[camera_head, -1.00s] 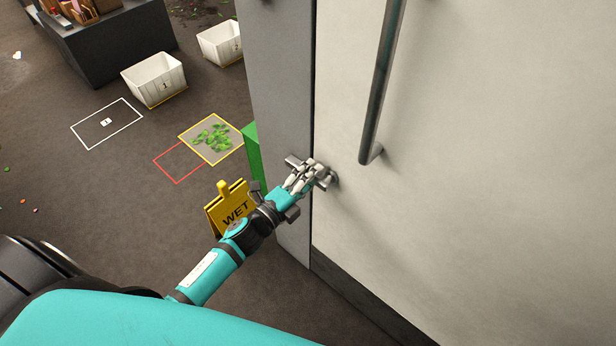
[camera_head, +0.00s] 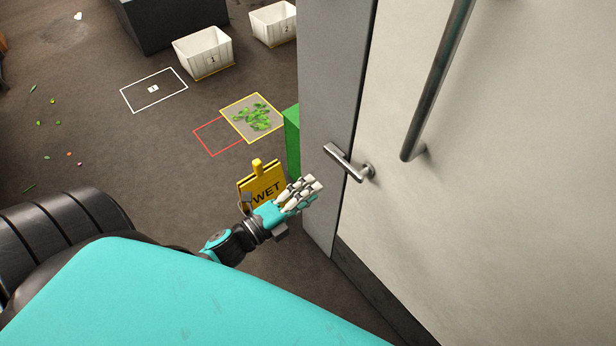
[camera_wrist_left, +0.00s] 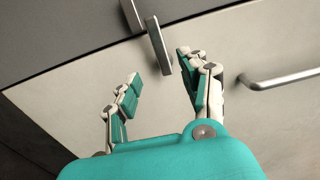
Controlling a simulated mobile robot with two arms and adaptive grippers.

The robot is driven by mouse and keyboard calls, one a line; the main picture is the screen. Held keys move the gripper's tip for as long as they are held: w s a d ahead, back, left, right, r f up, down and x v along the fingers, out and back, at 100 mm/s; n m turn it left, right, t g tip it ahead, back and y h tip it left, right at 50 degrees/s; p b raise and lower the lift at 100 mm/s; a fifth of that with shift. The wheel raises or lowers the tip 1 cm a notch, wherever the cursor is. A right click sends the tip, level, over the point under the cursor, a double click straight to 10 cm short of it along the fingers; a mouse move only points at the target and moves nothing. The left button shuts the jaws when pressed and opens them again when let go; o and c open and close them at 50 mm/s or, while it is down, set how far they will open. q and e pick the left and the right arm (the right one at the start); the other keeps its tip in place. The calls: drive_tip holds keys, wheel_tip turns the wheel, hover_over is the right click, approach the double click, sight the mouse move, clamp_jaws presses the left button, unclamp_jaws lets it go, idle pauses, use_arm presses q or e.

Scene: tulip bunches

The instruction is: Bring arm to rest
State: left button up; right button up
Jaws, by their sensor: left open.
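My left gripper (camera_head: 303,192) is open and empty in the head view, below and to the left of the door's lever handle (camera_head: 349,163). The handle and the gripper are apart. In the left wrist view the two fingers of my left gripper (camera_wrist_left: 160,90) are spread, and the metal lever handle (camera_wrist_left: 158,46) shows beyond them, between their tips. My left arm (camera_head: 235,243) reaches in from the lower left. The pale door (camera_head: 480,190) looks closed against its grey frame (camera_head: 332,90). My right gripper is in neither view.
A long bar handle (camera_head: 435,85) stands out from the door. A yellow WET sign (camera_head: 262,188) stands just behind my left gripper. A green post (camera_head: 292,140) is beside the frame. White bins (camera_head: 205,55) and taped floor squares (camera_head: 155,90) lie farther off. Leaf scraps cover one square.

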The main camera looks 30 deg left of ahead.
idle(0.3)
use_arm(q)
drive_tip(key=s+a+f+n+g+y, duration=0.1)
drive_tip(key=s+f+n+g+y, duration=0.2)
drive_tip(key=f, duration=0.7)
drive_tip(key=s+a+f+n+g+y+p, duration=0.1)
drive_tip(key=s+f+n+g, duration=0.15)
drive_tip(key=f+n, duration=0.45)
drive_tip(key=s+a+f+n+g+y, duration=0.15)
drive_tip(key=s+f, duration=0.25)
drive_tip(key=f, duration=0.8)
drive_tip(key=s+d+f+n+g, duration=0.1)
drive_tip(key=s+f+n+g, duration=0.3)
drive_tip(key=s+f, duration=0.3)
drive_tip(key=s+d+f+n+g, duration=0.1)
drive_tip(key=s+f+n+g, duration=0.3)
drive_tip(key=s, duration=1.2)
wheel_tip(320, 180, down, 3)
drive_tip(key=shift+s+d+f+g+y+p, duration=0.15)
drive_tip(key=shift+s+d+g+y+p, duration=0.05)
drive_tip(key=shift+s+g+y+p, duration=0.25)
drive_tip(key=shift+w, duration=0.1)
